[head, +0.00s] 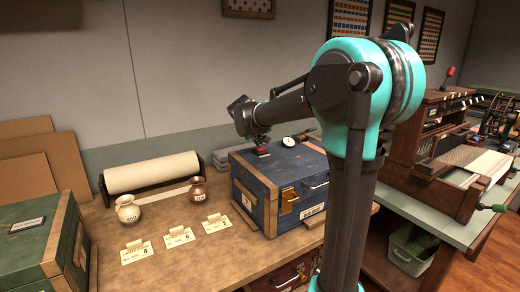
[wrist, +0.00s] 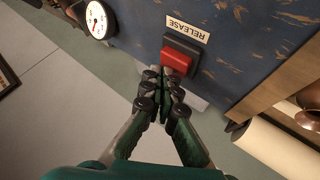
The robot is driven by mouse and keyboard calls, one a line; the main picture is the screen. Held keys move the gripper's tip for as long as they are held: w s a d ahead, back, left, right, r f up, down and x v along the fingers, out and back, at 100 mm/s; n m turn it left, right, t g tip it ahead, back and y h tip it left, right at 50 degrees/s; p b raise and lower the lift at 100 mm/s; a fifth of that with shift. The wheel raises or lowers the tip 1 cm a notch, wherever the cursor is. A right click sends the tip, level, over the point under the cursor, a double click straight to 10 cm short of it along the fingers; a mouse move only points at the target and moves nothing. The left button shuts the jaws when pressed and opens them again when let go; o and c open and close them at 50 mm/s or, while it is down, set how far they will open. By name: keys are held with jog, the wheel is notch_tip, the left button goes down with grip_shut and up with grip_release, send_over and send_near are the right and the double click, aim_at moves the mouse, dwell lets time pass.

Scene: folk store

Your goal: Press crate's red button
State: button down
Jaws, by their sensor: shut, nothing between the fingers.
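The blue wooden crate (head: 277,176) stands on the bench in the head view. Its red button (head: 262,150) sits on the top, under my gripper (head: 259,139). In the wrist view the red button (wrist: 177,62) is in a dark housing on the crate's blue top (wrist: 235,75), beside a label reading RELEASE (wrist: 186,30). My gripper (wrist: 163,95) is shut and empty, its fingertips close to the button's edge. I cannot tell whether they touch it. A round white dial (head: 288,142) is on the crate's top and also shows in the wrist view (wrist: 97,19).
A green crate (head: 38,245) is at the far left. A wooden loom-like machine (head: 440,150) stands at right.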

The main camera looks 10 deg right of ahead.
aim_at(259, 149)
jog(key=shift+f, duration=0.5)
dwell(0.8)
jog(key=shift+r, duration=0.9)
jog(key=shift+r, duration=0.1)
jog(key=shift+r, duration=2.45)
